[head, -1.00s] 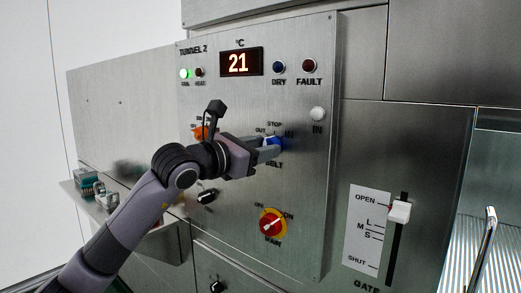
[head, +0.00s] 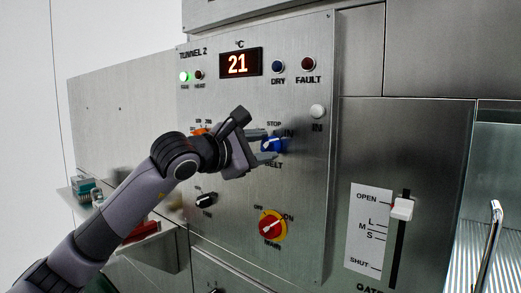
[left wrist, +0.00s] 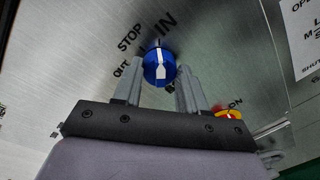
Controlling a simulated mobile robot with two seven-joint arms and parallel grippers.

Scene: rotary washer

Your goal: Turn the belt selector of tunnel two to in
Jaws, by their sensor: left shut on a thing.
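The belt selector is a blue round knob (head: 276,145) with a white pointer, on the tunnel 2 panel (head: 315,200). My left gripper (head: 266,148) reaches it from the left and is shut on it, one finger on each side. In the left wrist view the knob (left wrist: 160,67) sits between the fingertips of my left gripper (left wrist: 159,76). There its white pointer points up, close to the IN label and past STOP. In the head view the fingers partly hide the knob. My right gripper is not in view.
A red-and-yellow main switch (head: 272,225) is below the knob, and a dark knob (head: 206,200) is lower left. The display (head: 241,63) reads 21. A white IN button (head: 318,111) is at the right. The gate lever (head: 402,209) stands further right.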

